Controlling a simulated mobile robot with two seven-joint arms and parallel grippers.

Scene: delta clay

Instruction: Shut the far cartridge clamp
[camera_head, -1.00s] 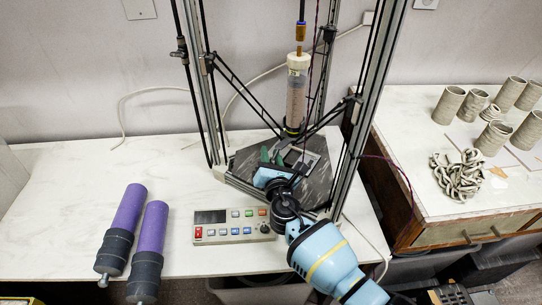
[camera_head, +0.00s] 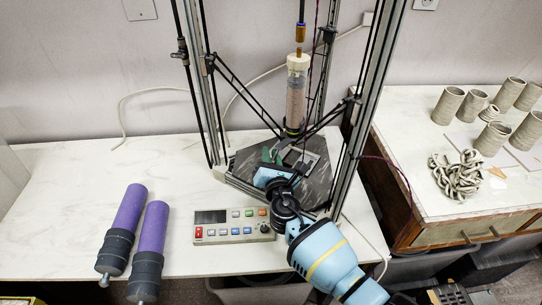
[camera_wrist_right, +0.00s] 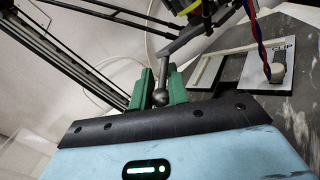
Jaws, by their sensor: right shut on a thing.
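My right gripper (camera_head: 273,156) reaches onto the dark base plate (camera_head: 310,184) of the tall frame machine, coming from the lower right. In the right wrist view its green fingers (camera_wrist_right: 161,86) are shut on a grey metal lever (camera_wrist_right: 165,68) with a round ball end (camera_wrist_right: 160,97). The ball sits between the fingers, and the lever runs up and right from it. A clear cartridge (camera_head: 297,92) with a pale cap stands upright in the machine, behind the gripper. The far clamp is not clear in the head view. My left gripper is not in view.
A control box (camera_head: 232,226) with coloured buttons stands in front of the machine. Two purple-and-grey cylinders (camera_head: 128,207) (camera_head: 152,228) lie at the left front. Frame posts (camera_head: 360,110) stand close to my right arm. Clay cups (camera_head: 448,105) stand on the right table. The left bench is mostly clear.

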